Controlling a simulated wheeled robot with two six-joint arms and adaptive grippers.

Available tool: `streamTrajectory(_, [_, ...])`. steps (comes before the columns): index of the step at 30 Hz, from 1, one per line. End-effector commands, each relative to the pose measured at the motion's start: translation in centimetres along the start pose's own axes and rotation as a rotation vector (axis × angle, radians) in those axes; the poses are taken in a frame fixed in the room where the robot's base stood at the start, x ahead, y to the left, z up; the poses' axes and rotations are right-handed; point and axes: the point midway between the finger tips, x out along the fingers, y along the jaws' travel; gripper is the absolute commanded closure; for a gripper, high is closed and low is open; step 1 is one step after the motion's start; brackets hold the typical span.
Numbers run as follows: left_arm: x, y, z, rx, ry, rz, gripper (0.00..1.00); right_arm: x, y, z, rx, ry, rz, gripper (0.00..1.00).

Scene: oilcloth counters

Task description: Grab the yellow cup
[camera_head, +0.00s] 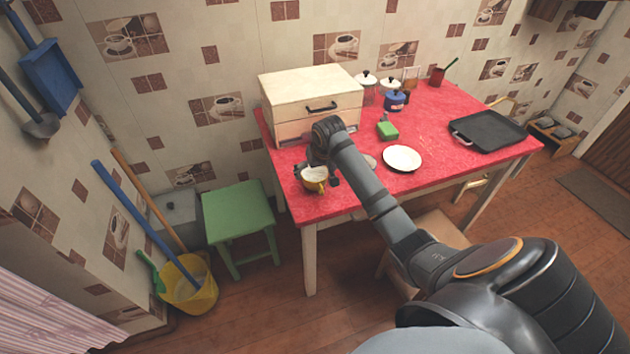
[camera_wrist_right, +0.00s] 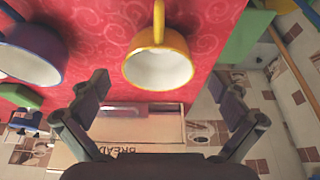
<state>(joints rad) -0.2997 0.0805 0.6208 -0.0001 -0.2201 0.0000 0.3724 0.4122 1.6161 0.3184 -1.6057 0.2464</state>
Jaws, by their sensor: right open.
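The yellow cup (camera_head: 314,181) stands near the front left corner of the red table, white inside. In the right wrist view the yellow cup (camera_wrist_right: 178,45) shows its open mouth, with its handle at the top edge of the picture. My right gripper (camera_wrist_right: 168,98) is open and empty. Its two fingers are spread to either side below the cup in that view, apart from it. In the head view my right gripper (camera_head: 324,167) is right beside the cup, and the wrist partly hides the fingers. My left gripper is not in view.
A wooden bread box (camera_head: 312,92) stands close behind. A dark blue cup (camera_wrist_right: 35,45) is at left in the wrist view. A white plate (camera_head: 402,158), green sponge (camera_head: 387,131) and black tray (camera_head: 488,131) lie to the right. A green stool (camera_head: 238,212) is left of the table.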

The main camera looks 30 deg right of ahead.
Motion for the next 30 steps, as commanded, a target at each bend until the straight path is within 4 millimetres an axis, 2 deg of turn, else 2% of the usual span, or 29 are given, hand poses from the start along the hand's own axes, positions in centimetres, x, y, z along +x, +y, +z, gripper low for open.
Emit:
streamTrajectory(6, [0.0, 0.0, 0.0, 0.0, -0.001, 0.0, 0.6, 0.9, 0.0, 0.0, -0.001, 0.0, 0.0, 0.0])
streamTrajectory(15, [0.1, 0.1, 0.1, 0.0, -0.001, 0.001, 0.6, 5.4, 0.2, 0.3, 0.0, 0.0, -0.001, 0.0])
streamTrajectory(22, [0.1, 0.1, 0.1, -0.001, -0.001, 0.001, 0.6, 5.7, 0.2, 0.3, -0.001, 0.002, 0.0, 0.0])
streamTrajectory(23, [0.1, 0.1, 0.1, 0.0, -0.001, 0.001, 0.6, 5.7, 0.2, 0.3, -0.001, 0.002, 0.0, 0.01])
streamTrajectory(30, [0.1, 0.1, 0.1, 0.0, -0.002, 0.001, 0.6, 5.7, 0.2, 0.3, -0.001, 0.001, 0.0, 0.34])
